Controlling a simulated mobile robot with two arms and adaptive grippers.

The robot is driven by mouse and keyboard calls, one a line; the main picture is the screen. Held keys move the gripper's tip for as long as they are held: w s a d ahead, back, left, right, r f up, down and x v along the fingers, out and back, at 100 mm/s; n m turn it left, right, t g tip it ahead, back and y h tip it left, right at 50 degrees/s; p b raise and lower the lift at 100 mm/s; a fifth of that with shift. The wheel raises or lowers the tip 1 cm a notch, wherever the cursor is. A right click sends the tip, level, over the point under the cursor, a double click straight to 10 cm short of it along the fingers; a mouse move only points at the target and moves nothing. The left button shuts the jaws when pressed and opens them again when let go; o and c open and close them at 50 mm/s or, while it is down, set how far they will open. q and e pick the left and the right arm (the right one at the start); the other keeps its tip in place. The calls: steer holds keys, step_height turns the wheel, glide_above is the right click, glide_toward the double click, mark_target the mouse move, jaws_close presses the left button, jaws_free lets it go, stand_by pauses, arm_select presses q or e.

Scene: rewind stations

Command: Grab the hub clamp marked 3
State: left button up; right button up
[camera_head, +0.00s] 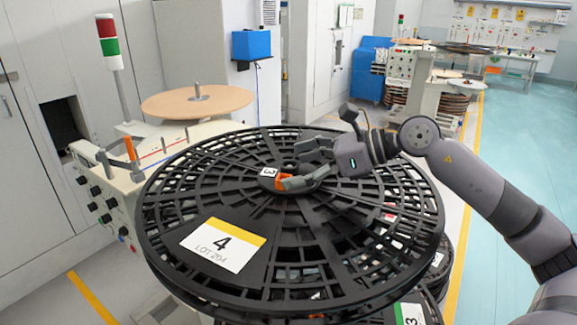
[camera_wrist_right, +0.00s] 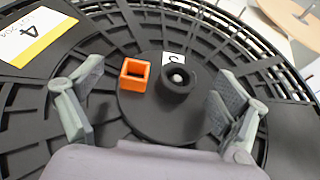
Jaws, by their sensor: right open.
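The hub clamp (camera_wrist_right: 178,80) sits at the centre of the top black reel (camera_head: 205,205). It shows as a dark round knob with an orange square piece (camera_wrist_right: 134,73) beside it and a small white tag (camera_head: 268,172), whose mark looks like a turned 3. In the head view the orange piece (camera_head: 283,181) is partly covered by a finger. My right gripper (camera_head: 293,168) is open over the hub. In the right wrist view its fingers (camera_wrist_right: 152,97) stand apart, one on each side of the clamp, with nothing held. My left gripper is not in view.
The top reel carries a label (camera_head: 223,245) reading 4, LOT 204. More reels lie beneath it; one has a green-edged label (camera_head: 409,314) marked 3. A machine with a tan disc (camera_head: 197,101) and a signal light (camera_head: 109,40) stands at the left. Open floor (camera_head: 530,130) lies right.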

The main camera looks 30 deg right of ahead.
steer(key=shift+w+a+f, duration=0.25)
steer(key=shift+w, duration=0.05)
steer(key=c, duration=1.5)
steer(key=shift+r, duration=0.15)
